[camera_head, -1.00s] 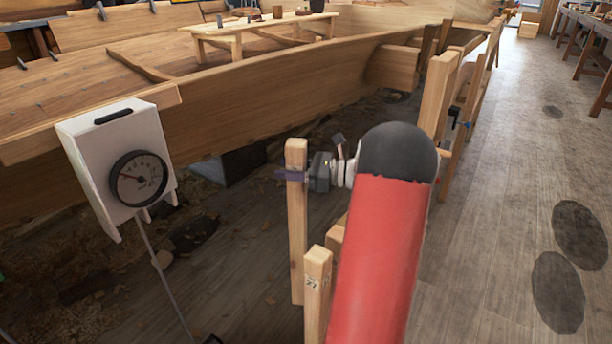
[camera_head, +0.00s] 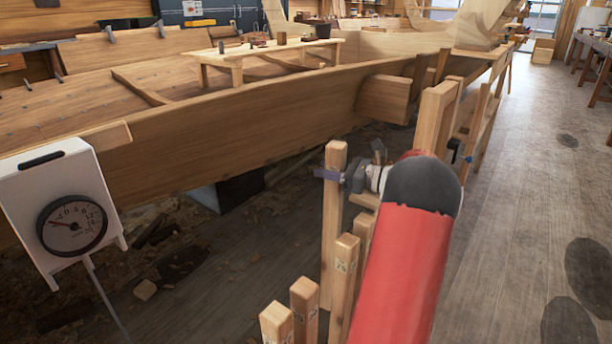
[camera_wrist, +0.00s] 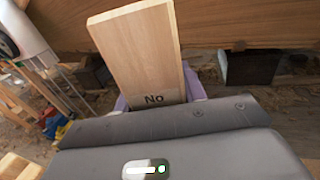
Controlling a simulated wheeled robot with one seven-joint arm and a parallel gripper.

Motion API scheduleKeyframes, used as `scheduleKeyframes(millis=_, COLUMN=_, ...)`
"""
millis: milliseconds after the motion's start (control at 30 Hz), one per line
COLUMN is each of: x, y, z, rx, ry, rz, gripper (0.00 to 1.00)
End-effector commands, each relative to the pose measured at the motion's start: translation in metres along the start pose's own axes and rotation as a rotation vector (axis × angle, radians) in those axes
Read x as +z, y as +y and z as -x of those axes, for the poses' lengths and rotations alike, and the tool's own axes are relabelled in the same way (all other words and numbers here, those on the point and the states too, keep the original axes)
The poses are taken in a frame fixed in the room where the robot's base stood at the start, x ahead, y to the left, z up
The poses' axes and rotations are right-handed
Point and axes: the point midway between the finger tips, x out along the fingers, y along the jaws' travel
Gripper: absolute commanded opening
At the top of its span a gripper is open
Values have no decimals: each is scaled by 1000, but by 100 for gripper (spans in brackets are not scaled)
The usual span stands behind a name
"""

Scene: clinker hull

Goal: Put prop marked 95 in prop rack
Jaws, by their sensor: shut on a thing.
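My gripper (camera_head: 340,174) is shut on a long, pale wooden prop (camera_head: 332,235) near its top. In the wrist view the prop (camera_wrist: 140,50) rises between the purple fingers (camera_wrist: 158,100). Its label shows "No"; any number is hidden below, so I cannot tell whether it is 95. Several similar props (camera_head: 344,270) stand close in front, with small labels too blurred to read surely. I cannot clearly make out the prop rack; wooden uprights (camera_head: 432,115) stand behind my arm.
The wooden clinker hull (camera_head: 240,110) runs along the left and back, with a small bench (camera_head: 265,55) on it. A white dial gauge box (camera_head: 62,205) stands at the left. Shavings litter the floor under the hull. The floor (camera_head: 520,180) at the right is open.

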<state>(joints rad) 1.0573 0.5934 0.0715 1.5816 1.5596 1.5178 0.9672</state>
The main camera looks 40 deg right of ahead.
Motion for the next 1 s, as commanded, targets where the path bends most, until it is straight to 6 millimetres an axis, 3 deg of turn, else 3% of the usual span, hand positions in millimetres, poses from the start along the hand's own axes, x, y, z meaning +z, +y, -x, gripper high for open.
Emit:
scheduleKeyframes(millis=200, x=13, y=-26, z=62, rx=-139, ry=0, rz=5, gripper=0)
scheduleKeyframes(millis=400, x=19, y=-38, z=99, rx=-220, ry=-1, rz=3, gripper=0)
scheduleKeyframes(millis=600, x=21, y=-42, z=114, rx=-252, ry=-2, rz=2, gripper=0)
scheduleKeyframes(millis=1000, x=0, y=-42, z=115, rx=-254, ry=-2, rz=3, gripper=0)
